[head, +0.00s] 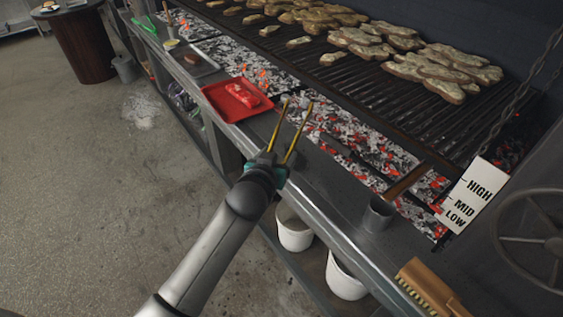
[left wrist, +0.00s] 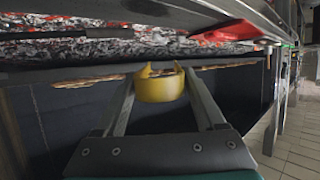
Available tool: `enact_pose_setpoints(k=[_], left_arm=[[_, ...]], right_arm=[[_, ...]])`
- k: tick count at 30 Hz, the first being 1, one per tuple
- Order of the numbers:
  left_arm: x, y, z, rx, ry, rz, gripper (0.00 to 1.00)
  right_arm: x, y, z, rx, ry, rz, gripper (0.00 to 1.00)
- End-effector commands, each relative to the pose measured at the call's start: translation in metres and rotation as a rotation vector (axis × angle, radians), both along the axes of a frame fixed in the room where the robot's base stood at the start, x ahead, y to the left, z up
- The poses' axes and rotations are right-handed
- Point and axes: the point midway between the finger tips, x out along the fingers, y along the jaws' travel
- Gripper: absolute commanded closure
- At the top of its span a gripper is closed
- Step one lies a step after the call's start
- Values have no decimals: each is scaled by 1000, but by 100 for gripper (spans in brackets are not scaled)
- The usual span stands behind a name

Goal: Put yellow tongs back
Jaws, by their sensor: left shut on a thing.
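The yellow tongs (head: 299,134) are in my left gripper (head: 275,160), above the grill's front ledge. In the head view their two long arms spread apart and point away from the gripper, toward the coals. In the left wrist view the yellow curved end of the tongs (left wrist: 160,86) sits between the two grey fingers, which are shut on it. The tongs' far ends are hidden in that view. My right gripper is not in view.
A red tray (head: 219,101) with raw meat and a metal tray (head: 205,67) lie along the ledge. A grey cup (head: 378,216) and a wooden brush (head: 430,286) are on the right. Hot coals (head: 375,150) glow beneath the grate. White buckets (head: 293,233) stand below.

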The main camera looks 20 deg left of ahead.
Motion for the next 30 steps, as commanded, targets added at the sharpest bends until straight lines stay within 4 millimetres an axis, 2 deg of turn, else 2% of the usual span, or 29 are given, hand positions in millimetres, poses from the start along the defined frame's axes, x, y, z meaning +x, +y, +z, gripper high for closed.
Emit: enact_pose_setpoints(k=[4, 14, 20, 30], left_arm=[[-7, -7, -18, -3, -38, -24, 50], [-11, -12, -32, -3, -69, -43, 50], [-11, -12, -48, -2, -69, -43, 50], [-11, -11, -85, -2, -69, -43, 50]], right_arm=[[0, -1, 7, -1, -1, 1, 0], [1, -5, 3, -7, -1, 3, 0], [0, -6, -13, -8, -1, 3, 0], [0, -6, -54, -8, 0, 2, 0]])
